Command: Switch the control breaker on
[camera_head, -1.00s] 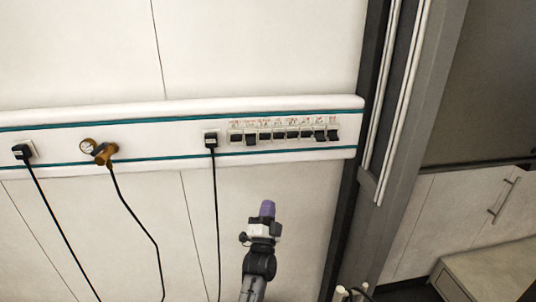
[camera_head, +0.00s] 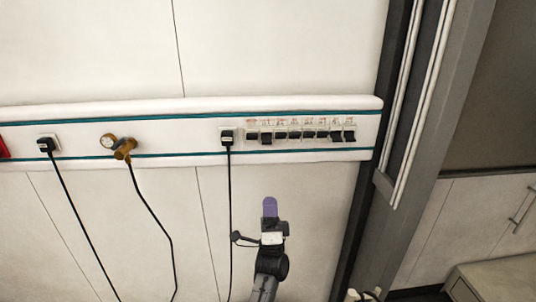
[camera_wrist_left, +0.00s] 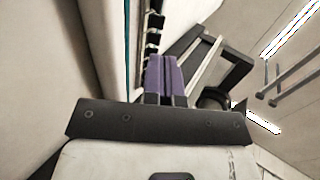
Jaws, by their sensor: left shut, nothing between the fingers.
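A row of several black breaker switches (camera_head: 301,135) sits on the white wall rail, with small red labels above. The labels are too small to read, so I cannot tell which is the control breaker. Some switches sit lower than others. My left gripper (camera_head: 270,207), with purple fingers, is below the row and apart from it. In the left wrist view the gripper (camera_wrist_left: 166,78) shows its two fingers together, shut and empty. Part of the breaker row (camera_wrist_left: 152,38) shows beyond the fingertips there. My right gripper is not in view.
A black plug (camera_head: 227,137) with a hanging cable is just left of the breakers. A brass regulator with a gauge (camera_head: 122,147) and another plug (camera_head: 47,145) are farther left. A dark upright post (camera_head: 400,150) stands right of the rail.

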